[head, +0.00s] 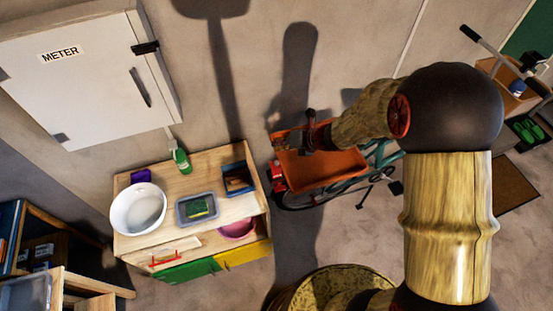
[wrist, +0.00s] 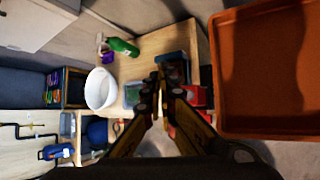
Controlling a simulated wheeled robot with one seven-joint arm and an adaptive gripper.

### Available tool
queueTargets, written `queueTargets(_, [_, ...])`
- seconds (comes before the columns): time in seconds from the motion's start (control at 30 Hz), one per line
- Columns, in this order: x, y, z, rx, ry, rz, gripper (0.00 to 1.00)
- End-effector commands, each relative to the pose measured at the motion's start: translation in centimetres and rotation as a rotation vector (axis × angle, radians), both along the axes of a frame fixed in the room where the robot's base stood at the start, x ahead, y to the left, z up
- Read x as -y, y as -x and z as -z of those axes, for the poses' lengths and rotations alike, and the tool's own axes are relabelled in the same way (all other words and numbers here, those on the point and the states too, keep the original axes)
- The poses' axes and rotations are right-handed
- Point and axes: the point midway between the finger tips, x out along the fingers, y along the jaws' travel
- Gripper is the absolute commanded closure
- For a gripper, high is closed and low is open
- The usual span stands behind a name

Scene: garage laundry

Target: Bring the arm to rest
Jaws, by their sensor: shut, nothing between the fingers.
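My gripper (head: 303,139) is at the end of my arm. In the head view it shows small and dark in front of the orange tray or basket (head: 345,170), to the right of the wooden cabinet (head: 215,171). In the wrist view the fingers of my gripper (wrist: 163,82) come together at the tips, with nothing held between them. The gripper is raised in the air and holds no object. My arm hides part of the bicycle (head: 381,158) in the head view.
The cabinet top holds a white bowl (head: 138,208), a grey tub with a sponge (head: 198,209), a green bottle (head: 181,160) and a blue box (head: 238,180). A meter box (head: 85,75) juts from the wall. A shelf (head: 40,220) stands at the left.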

Motion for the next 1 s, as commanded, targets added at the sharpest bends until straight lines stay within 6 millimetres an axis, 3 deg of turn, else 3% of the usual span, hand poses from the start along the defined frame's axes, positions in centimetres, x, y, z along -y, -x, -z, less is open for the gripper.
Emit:
queueTargets(0.53, [0.0, 0.0, 0.0, 0.004, 0.004, -0.007, 1.00])
queueTargets(0.7, [-0.3, 0.3, 0.0, 0.082, 0.058, -0.118, 1.00])
queueTargets(0.77, [-0.6, 1.3, 0.3, 0.131, 0.105, -0.228, 1.00])
queueTargets(0.87, [-1.2, 4.6, 1.3, 0.223, 0.200, -0.491, 1.00])
queueTargets(1.0, [-1.2, 9.5, 0.0, 0.430, 0.343, -0.940, 1.00])
